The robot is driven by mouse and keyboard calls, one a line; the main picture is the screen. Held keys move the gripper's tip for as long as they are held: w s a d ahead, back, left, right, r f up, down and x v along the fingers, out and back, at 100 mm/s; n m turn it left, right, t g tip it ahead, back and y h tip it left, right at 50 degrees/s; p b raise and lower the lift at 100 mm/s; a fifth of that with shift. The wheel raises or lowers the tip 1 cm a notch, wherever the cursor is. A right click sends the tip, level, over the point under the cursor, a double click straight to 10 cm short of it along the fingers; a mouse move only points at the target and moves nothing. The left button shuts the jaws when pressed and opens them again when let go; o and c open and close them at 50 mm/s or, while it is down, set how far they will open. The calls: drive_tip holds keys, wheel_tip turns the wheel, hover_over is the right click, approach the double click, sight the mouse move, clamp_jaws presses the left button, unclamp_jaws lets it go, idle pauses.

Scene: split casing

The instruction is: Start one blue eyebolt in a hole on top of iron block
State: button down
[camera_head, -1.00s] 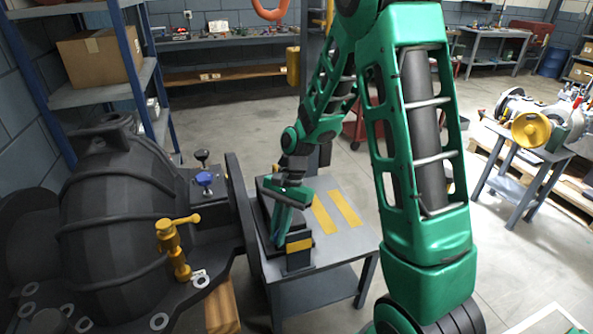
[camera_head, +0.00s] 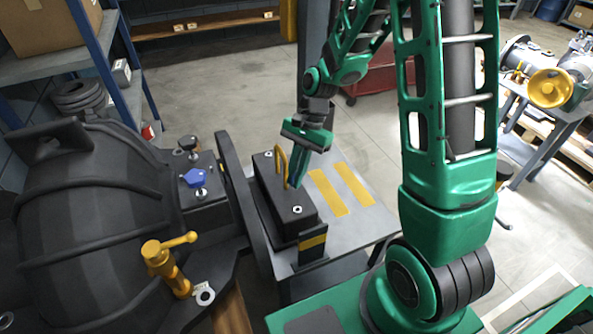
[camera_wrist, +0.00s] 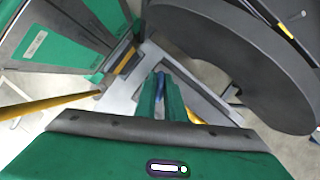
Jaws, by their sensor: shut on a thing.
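The iron block (camera_head: 278,212) is a long dark block on a small grey table in the head view. A pale-rimmed round hole (camera_head: 297,209) shows on its top near the front end.
The grey table (camera_head: 375,218) has yellow stripes and free room right of the block. A dark flange (camera_head: 240,195) rises close on the block's left, beside the large dark casing (camera_head: 90,210).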

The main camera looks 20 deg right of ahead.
drive_tip(key=shift+d, duration=0.25)
drive_tip(key=shift+f, duration=4.4)
drive_tip(key=n+g+h, duration=0.1)
drive_tip(key=n, duration=0.2)
drive_tip(key=shift+n, duration=0.4)
drive_tip(key=n, duration=0.2)
drive_tip(key=n+g+h, duration=0.1)
drive_tip(key=n, duration=0.1)
drive_tip(key=shift+d+n+h, duration=0.1)
drive_tip(key=shift+n+h, duration=0.2)
